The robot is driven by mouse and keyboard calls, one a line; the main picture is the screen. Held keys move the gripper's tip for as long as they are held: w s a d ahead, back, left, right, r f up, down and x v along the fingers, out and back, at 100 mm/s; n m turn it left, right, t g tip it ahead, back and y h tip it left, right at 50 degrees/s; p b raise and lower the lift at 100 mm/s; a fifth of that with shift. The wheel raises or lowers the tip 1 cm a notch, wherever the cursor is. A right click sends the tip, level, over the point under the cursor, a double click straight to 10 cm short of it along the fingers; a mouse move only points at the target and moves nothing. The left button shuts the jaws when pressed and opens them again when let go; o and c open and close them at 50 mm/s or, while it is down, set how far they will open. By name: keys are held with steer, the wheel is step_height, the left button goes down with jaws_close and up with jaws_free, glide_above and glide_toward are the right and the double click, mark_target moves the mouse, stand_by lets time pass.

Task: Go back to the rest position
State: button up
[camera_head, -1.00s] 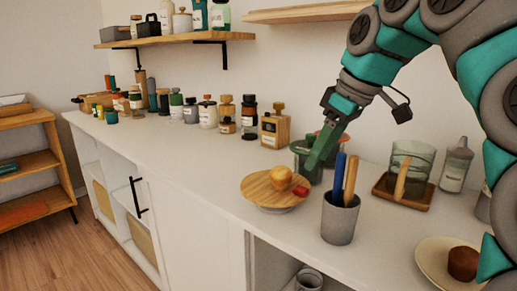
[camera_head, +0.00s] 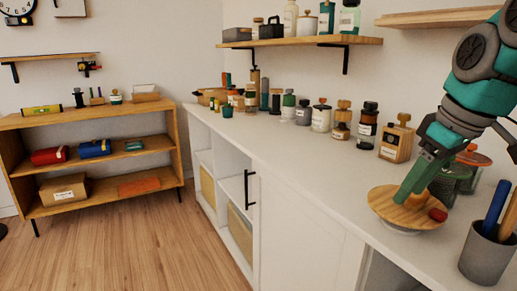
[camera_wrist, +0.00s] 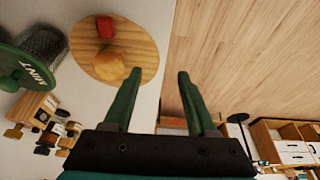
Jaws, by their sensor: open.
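My gripper (camera_head: 404,194) is at the counter's right part, in front of or above the round wooden stand (camera_head: 385,209) in the head view. In the wrist view my gripper (camera_wrist: 156,78) has its two green fingers apart, with nothing between them. In the head view the red piece (camera_head: 438,214) shows at the stand's right side, and the lump is mostly hidden behind the fingers.
A grey cup (camera_head: 486,257) with a blue and a wooden handle stands right of the stand. Several jars and a wooden-block bottle (camera_head: 396,141) line the white counter's back (camera_head: 300,165). A low wooden shelf (camera_head: 90,125) stands left, with open floor (camera_head: 130,240) before it.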

steer(key=s+a+f+m+g+h, duration=0.1)
steer(key=s+a+f, duration=0.25)
steer(key=f, duration=0.25)
steer(key=s+a+f+g, duration=0.1)
steer(key=s+a+f, duration=0.1)
steer(key=a+f, duration=0.3)
steer(key=s+a+f+m+g, duration=0.2)
steer(key=s+f+m, duration=0.3)
steer(key=s+f, duration=0.9)
step_height(320, 180, down, 5)
steer(key=shift+s+a+r+g+h, duration=0.1)
steer(key=shift+s+a+g+h, duration=0.1)
steer(key=shift+s+g+h, duration=0.3)
steer(key=shift+w, duration=0.1)
